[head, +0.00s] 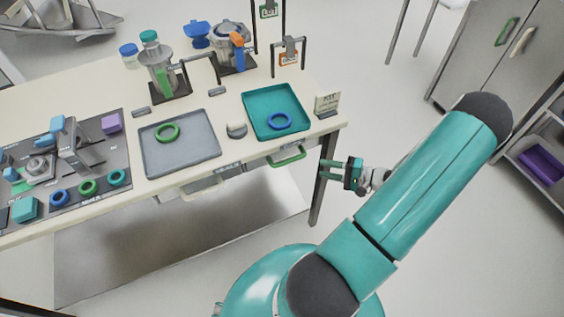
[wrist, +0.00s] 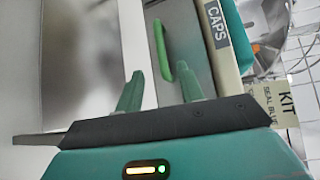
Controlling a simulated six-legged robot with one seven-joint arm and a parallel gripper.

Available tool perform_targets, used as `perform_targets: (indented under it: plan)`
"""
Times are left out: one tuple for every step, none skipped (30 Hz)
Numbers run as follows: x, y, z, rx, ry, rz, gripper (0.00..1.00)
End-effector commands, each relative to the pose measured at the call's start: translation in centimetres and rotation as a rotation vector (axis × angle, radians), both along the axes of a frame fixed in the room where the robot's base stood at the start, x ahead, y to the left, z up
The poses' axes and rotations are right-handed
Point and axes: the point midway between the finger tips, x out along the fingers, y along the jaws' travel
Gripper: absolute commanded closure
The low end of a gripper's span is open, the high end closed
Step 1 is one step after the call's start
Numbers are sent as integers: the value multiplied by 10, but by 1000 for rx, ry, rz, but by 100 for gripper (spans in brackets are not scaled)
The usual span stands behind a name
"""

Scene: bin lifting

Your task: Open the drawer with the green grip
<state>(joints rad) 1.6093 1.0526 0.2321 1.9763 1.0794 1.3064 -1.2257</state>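The green grip (head: 287,157) is a bar handle on the drawer under the table's front right edge. The drawer front (head: 262,161) looks flush under the tabletop, so the drawer appears shut. My gripper (head: 325,168) is open and empty, to the right of the grip and apart from it, with its fingers pointing left. In the wrist view, the green grip (wrist: 162,50) stands ahead of my open gripper (wrist: 160,74), roughly in line with the gap between the two green fingers. The grey drawer front (wrist: 188,40) lies behind the grip.
A second drawer with a pale grip (head: 203,187) is to the left. A table leg (head: 320,190) stands close to my gripper. On the table are a teal tray (head: 262,98), a grey tray (head: 190,155) and a KIT sign (head: 327,103). The floor to the right is clear.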

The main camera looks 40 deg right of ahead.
Motion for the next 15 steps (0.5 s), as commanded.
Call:
perform_targets:
  plan:
    - [0, -1, -1, 1, -4, -8, 62]
    - [1, 0, -1, 1, -5, -9, 62]
    - [3, 1, -1, 1, -5, -9, 62]
    - [5, 2, -2, 1, -5, -9, 62]
    - [8, 3, -2, 1, -5, -9, 62]
    - [12, 6, -3, 1, -4, -9, 62]
    - [16, 8, -3, 2, -3, -10, 62]
    - [20, 11, -4, 3, -4, -9, 62]
    - [27, 14, -5, 3, -3, -8, 62]
    - [32, 17, -6, 3, -3, -9, 62]
    - [37, 20, -7, 3, -4, -9, 62]
    - [44, 24, -8, 3, -3, -8, 62]
    - [49, 27, -9, 2, -2, -8, 62]
    - [55, 30, -9, 2, -3, -8, 62]
    - [62, 34, -10, 2, -4, -7, 62]
